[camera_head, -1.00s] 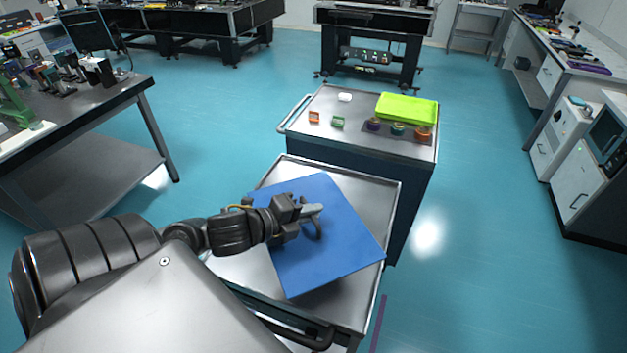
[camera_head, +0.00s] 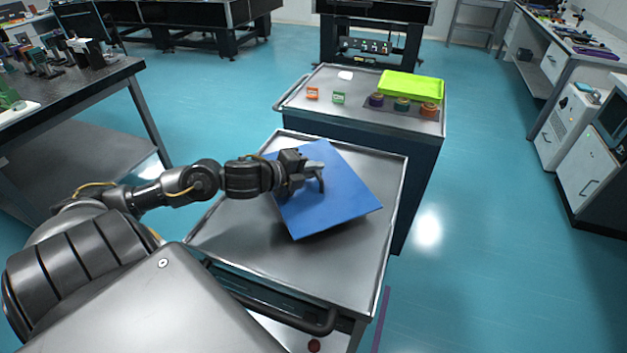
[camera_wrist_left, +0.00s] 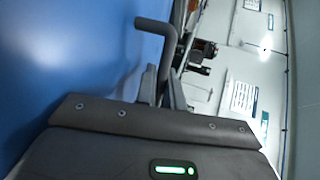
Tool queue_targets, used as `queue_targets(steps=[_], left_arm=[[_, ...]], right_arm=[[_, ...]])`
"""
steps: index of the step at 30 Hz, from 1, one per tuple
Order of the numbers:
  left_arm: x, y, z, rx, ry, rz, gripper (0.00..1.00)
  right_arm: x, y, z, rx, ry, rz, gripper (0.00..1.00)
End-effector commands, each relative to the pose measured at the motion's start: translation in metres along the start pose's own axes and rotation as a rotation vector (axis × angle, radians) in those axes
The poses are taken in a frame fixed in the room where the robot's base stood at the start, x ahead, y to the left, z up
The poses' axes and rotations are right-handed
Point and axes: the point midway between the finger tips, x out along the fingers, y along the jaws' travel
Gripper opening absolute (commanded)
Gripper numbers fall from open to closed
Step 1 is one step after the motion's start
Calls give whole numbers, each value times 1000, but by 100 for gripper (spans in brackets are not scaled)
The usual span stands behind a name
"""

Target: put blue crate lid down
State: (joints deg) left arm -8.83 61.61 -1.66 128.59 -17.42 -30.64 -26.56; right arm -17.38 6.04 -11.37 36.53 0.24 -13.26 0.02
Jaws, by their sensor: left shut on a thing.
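The blue crate lid (camera_head: 338,205) is a flat blue panel over the upper part of the near metal cart (camera_head: 270,262). It is turned at an angle to the cart's edges; I cannot tell whether it touches the cart top. My left gripper (camera_head: 318,174) is shut on the lid's dark handle at its upper middle. In the left wrist view the lid (camera_wrist_left: 60,60) fills the left side, and the bent handle (camera_wrist_left: 158,40) runs between the fingers (camera_wrist_left: 161,92). My right gripper is not in view.
A second cart (camera_head: 420,175) stands just behind, with a lime green tray (camera_head: 412,86), several coloured round pieces and small orange and green items on top. A dark table (camera_head: 90,95) is at the left. The near cart's front half is bare.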

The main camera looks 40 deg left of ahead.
Motion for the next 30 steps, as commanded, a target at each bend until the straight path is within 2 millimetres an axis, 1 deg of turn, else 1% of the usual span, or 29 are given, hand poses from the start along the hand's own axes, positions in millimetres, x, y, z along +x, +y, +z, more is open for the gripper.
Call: queue_targets(steps=[7, 12, 15, 23, 27, 28, 30], left_arm=[[6, 5, 4, -1, 0, -2, 0], [15, 28, 4, -5, 0, 1, 0], [18, 35, 3, -1, 0, 0, 0], [18, 36, 3, 1, 0, -1, 0], [20, 40, 3, 1, 0, -1, 0], [19, 39, 3, 1, 1, 0, 14], [19, 39, 3, 1, 1, 0, 23]], right_arm=[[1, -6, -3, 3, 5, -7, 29], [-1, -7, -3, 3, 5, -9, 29], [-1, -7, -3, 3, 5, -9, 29], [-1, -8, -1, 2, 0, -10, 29], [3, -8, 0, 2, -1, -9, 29], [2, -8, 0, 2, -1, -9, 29], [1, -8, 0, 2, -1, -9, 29]])
